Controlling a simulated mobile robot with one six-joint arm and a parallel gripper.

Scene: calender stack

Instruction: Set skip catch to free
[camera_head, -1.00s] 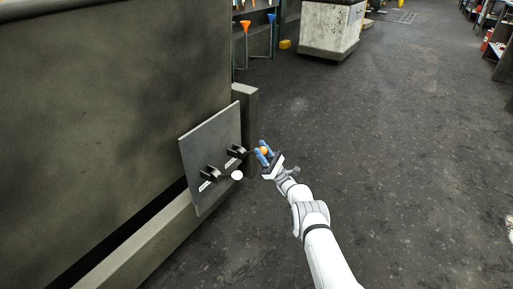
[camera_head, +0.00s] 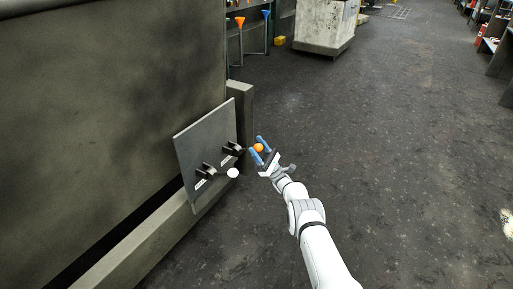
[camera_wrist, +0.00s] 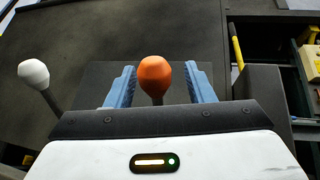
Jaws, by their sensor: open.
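A grey panel (camera_head: 190,150) on the machine's side carries two black lever catches with white labels. The far lever has an orange knob (camera_head: 258,147); the near lever has a white knob (camera_head: 233,173). My gripper (camera_head: 262,148) is open, with its blue fingers at the orange knob. In the wrist view the orange knob (camera_wrist: 155,76) stands between the two blue fingers, with gaps on both sides. The white knob (camera_wrist: 33,73) is outside the fingers to the left. The label text is too small to read, so I cannot tell which lever is the skip catch.
The large dark machine (camera_head: 100,90) fills the left side, with a ledge (camera_head: 130,245) below the panel. Orange and blue funnels (camera_head: 240,22) stand beyond it. A grey cabinet (camera_head: 320,28) is at the back.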

